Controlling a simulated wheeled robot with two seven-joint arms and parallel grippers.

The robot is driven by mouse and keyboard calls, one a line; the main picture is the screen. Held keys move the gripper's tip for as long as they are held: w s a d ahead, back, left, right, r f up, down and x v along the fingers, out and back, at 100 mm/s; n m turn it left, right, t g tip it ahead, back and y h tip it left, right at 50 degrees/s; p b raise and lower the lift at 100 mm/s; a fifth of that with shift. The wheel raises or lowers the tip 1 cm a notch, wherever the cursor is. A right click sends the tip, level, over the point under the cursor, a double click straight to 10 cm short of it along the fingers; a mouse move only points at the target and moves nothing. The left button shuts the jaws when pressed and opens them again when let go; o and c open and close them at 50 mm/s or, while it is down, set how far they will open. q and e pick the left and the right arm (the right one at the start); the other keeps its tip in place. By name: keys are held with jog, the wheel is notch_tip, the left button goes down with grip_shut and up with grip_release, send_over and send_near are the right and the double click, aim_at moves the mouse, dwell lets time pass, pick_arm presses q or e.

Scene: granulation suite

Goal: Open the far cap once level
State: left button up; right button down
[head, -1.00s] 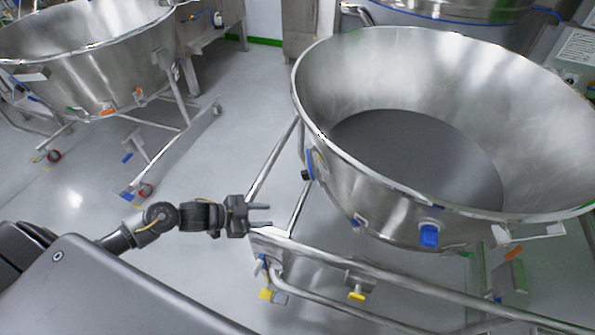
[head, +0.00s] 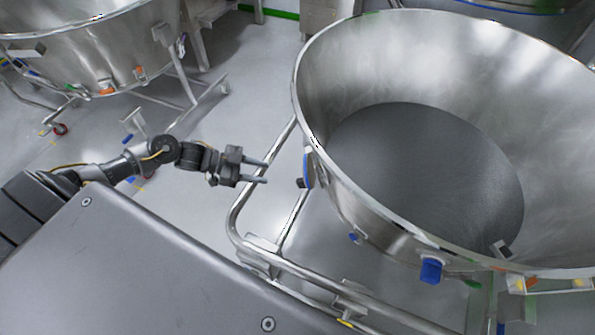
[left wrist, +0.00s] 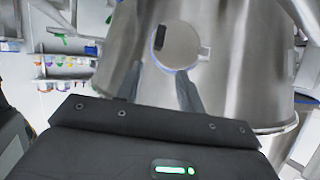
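The large steel vessel (head: 375,225) stands open-topped on a tubular frame, with dark grey contents showing inside. On its left side is a round cap (head: 307,168) with a blue rim and a dark handle, seen edge-on. In the left wrist view the cap (left wrist: 182,46) shows as a steel disc with a black handle at its left and a blue seal edge, lying against the wall. My left gripper (head: 265,172) is open and empty, left of the cap with a gap between, fingers pointing toward the vessel. Its two fingers also show in the left wrist view (left wrist: 160,87). My right gripper is not in view.
A frame rail (head: 235,215) curves below my left gripper. A blue fitting (head: 431,270) sits on the vessel's near side. A small grey piece (head: 502,249) at the near inner wall is unclear.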

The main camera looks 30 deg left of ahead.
aim_at(297, 180)
pick_arm(q)
jog(key=p+x, duration=0.1)
jog(key=x, duration=0.9)
jog(key=shift+d+p, duration=0.25)
jog(key=shift+p, duration=0.15)
jog(key=shift+c, duration=0.5)
grip_shut()
